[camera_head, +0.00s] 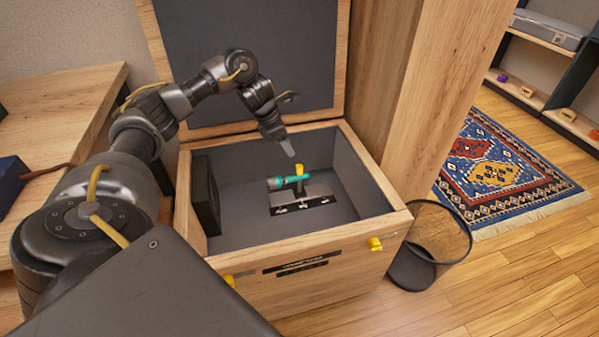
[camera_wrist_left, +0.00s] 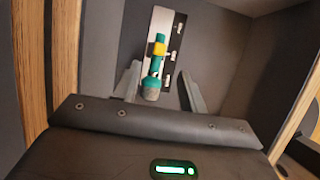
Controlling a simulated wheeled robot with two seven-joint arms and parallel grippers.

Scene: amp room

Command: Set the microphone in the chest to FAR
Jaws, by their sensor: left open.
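The microphone is teal with a grey head (camera_head: 273,183) and a yellow clip or tab (camera_head: 300,170). It lies on a pale metal plate with a dark slotted strip (camera_head: 305,203) inside the open wooden chest (camera_head: 330,275). In the left wrist view, the microphone (camera_wrist_left: 152,88) lies along the plate (camera_wrist_left: 172,45), its grey head toward me and the yellow part (camera_wrist_left: 157,49) farther off. My left gripper (camera_head: 288,148) is open above the chest, pointing down. In the left wrist view its fingers (camera_wrist_left: 160,90) appear on either side of the microphone; contact is unclear. Plate markings are unreadable.
The chest lid (camera_head: 250,50) stands open behind. A black box-like block (camera_head: 205,195) is at the chest's left inner wall. Yellow latches (camera_head: 375,244) are on its front. A wooden post (camera_head: 400,90) and a wire bin (camera_head: 435,240) stand right. A desk (camera_head: 65,115) is left.

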